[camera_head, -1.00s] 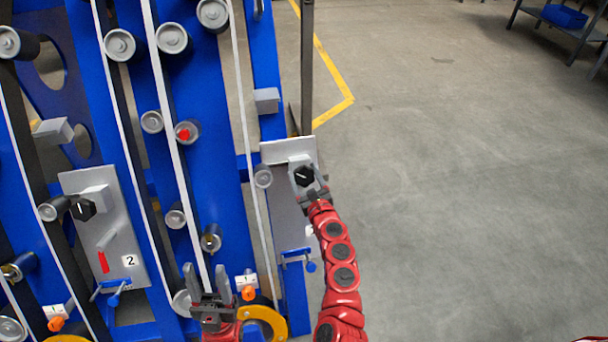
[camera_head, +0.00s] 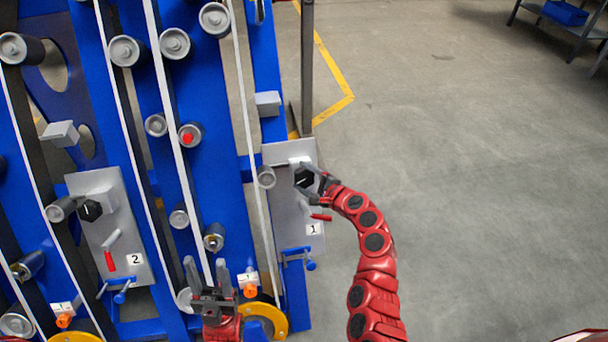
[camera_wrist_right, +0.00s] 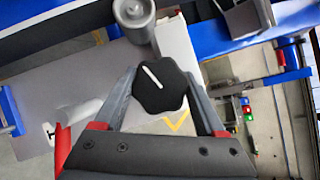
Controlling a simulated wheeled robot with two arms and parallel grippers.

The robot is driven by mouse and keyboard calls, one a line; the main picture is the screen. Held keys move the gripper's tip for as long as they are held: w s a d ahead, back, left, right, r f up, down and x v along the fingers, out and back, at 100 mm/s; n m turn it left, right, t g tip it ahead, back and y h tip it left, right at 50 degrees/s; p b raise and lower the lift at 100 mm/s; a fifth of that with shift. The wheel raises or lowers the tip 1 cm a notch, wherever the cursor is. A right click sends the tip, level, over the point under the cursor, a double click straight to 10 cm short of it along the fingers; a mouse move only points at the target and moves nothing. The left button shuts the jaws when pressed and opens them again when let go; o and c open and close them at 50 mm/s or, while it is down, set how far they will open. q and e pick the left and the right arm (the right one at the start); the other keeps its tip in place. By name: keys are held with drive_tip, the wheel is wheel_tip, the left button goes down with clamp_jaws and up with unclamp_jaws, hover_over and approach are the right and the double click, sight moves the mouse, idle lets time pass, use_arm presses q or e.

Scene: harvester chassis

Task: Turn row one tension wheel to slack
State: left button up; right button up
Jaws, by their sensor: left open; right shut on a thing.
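The row one tension wheel is a black lobed knob (camera_head: 303,178) on the grey plate marked 1 (camera_head: 283,215) in the head view. In the right wrist view the wheel (camera_wrist_right: 160,87) has a white pointer line, slanting from upper left to lower right. My right gripper (camera_head: 318,181) reaches it from the right, with its fingers on either side, shut on the wheel. It also shows in the right wrist view (camera_wrist_right: 160,98). My left gripper (camera_head: 206,273) is open and empty, pointing up in front of the blue frame, away from this wheel.
A red-handled lever (camera_head: 320,217) sits just below the wheel. A second plate marked 2 (camera_head: 122,225) carries a similar black knob (camera_head: 90,210). Rollers and white belts cover the blue frame (camera_head: 215,110). Open floor (camera_head: 470,180) lies to the right.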

drive_tip(key=n+g+p, duration=0.1)
drive_tip(key=n, duration=0.2)
drive_tip(key=n+g+h, duration=0.1)
drive_tip(key=n+g, duration=0.1)
drive_tip(key=n, duration=0.1)
drive_tip(key=shift+r+p, duration=0.1)
drive_tip(key=shift+p, duration=0.3)
drive_tip(key=shift+f+n+g+h+p, duration=0.1)
drive_tip(key=shift+n+g+h+p, duration=0.2)
drive_tip(key=shift+n, duration=0.55)
drive_tip(key=shift+f+n+g+h+p, duration=0.1)
drive_tip(key=shift+n+g+h, duration=0.25)
drive_tip(key=shift+n, duration=0.5)
drive_tip(key=o, duration=1.3)
drive_tip(key=shift+a, duration=0.1)
drive_tip(key=shift+s, duration=0.1)
drive_tip(key=p+v, duration=0.1)
drive_tip(key=v, duration=1.6)
drive_tip(key=shift+d+r, duration=0.15)
drive_tip(key=shift+d, duration=0.05)
